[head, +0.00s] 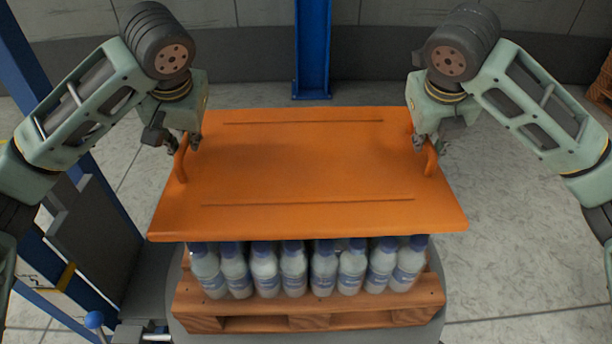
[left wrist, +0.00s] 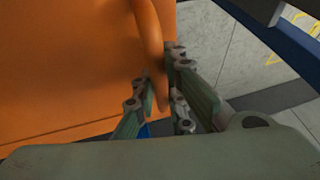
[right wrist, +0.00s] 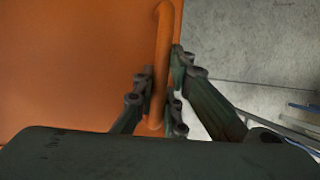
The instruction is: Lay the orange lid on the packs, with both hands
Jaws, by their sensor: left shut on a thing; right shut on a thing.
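The orange lid (head: 305,165) is a flat panel with two long grooves and a handle at each side. It lies over the packs of bottles (head: 293,268), whose front row shows below its near edge. Whether it touches the bottle tops, I cannot tell. My left gripper (head: 183,146) is shut on the left handle (head: 181,165), also seen in the left wrist view (left wrist: 150,40). My right gripper (head: 430,143) is shut on the right handle (head: 431,160), also seen in the right wrist view (right wrist: 162,45). The lid hides the bottles behind the front row.
The bottles stand on a wooden pallet (head: 310,300). A blue post (head: 312,50) rises behind the lid. A blue frame (head: 70,120) stands at the left. Another wooden pallet (head: 602,85) is at the far right. Grey floor is clear on the right.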

